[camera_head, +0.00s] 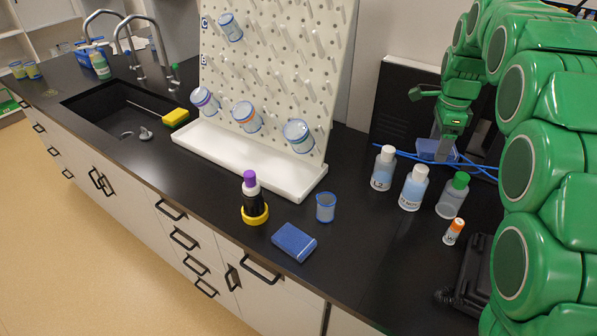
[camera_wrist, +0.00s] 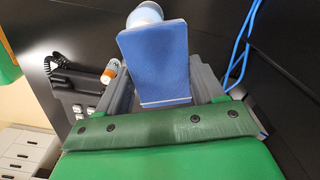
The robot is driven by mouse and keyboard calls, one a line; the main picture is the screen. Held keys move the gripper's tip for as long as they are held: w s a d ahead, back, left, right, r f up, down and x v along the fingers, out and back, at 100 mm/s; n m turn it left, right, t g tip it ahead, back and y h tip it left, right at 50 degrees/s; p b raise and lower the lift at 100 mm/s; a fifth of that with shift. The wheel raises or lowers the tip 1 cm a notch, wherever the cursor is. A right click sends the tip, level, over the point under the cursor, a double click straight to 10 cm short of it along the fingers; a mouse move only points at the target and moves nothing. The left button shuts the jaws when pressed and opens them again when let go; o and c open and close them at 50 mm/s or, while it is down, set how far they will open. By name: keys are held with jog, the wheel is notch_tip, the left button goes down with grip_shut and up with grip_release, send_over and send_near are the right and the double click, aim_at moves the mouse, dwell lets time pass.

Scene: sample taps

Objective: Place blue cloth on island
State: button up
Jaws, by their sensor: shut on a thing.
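My gripper (camera_head: 437,143) is at the right, in front of a black panel and above the back of the counter. It is shut on a folded blue cloth (camera_head: 431,151). In the wrist view the cloth (camera_wrist: 155,62) sits between the two grey fingers (camera_wrist: 160,90) and sticks out past them. A second folded blue cloth (camera_head: 294,242) lies flat near the front edge of the black island counter (camera_head: 345,275), left of my gripper and apart from it.
Bottles (camera_head: 383,168), (camera_head: 414,188) and (camera_head: 453,195) stand below and in front of my gripper. Blue cables (camera_head: 400,154) run behind. A blue-rimmed beaker (camera_head: 326,207) and a purple-capped bottle (camera_head: 251,200) flank the lying cloth. A pegboard rack (camera_head: 270,70) stands behind.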

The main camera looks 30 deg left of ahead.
jog(key=s+a+r+n, duration=0.1)
jog(key=s+a+n, duration=0.15)
jog(key=a, duration=0.65)
jog(key=s+a+r+n, duration=0.15)
jog(key=s+a, duration=0.25)
jog(key=a, duration=0.5)
jog(key=n, duration=0.9)
send_over(214, 192)
notch_tip(214, 192, down, 10)
jog(key=shift+w+f, duration=0.1)
jog(key=shift+f, duration=4.6)
jog(key=shift+f, duration=0.1)
jog(key=o, duration=1)
notch_tip(214, 192, up, 12)
